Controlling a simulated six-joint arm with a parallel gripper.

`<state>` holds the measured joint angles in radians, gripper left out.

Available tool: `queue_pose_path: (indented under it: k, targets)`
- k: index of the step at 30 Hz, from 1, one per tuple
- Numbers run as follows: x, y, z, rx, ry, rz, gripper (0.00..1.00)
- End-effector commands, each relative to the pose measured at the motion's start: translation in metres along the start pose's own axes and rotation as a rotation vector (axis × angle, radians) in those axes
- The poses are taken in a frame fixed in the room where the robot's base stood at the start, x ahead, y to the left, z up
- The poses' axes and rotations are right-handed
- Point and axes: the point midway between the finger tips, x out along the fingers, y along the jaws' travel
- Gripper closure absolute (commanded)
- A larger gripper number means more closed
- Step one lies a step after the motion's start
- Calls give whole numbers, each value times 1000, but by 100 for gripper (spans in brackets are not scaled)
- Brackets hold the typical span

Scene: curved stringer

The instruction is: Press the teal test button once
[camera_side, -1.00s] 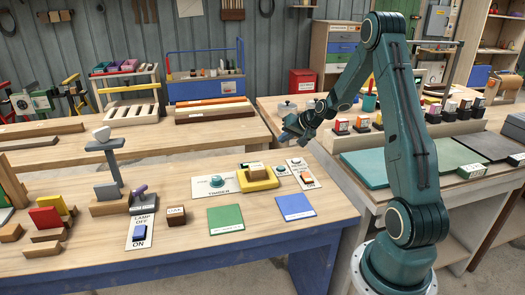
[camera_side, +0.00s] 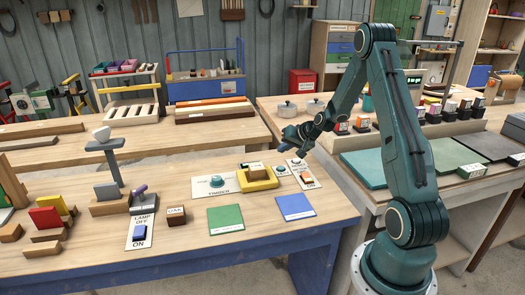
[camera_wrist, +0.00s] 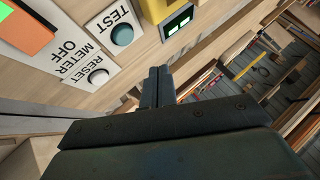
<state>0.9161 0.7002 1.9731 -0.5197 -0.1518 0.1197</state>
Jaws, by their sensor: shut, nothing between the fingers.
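The teal test button (camera_wrist: 122,35) is a round dome on a white plate marked TEST in the wrist view. In the side view the teal button (camera_side: 280,169) sits beside the yellow meter, near the right end of the bench. My gripper (camera_wrist: 159,72) is shut and empty, its fingers pressed together. In the wrist view its tips lie below and right of the button in the picture, apart from it. In the side view my gripper (camera_side: 303,152) hangs over the back of the panels, above and right of the button.
A timer panel (camera_side: 213,184) and green and blue mats lie left and in front.

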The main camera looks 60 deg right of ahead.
Motion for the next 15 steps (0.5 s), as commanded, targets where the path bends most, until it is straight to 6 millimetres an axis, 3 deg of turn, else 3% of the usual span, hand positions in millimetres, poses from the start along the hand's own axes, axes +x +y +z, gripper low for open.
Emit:
queue_pose_path:
  k: [15]
  targets:
    - [31, 22, 22, 1, 0, -1, 100]
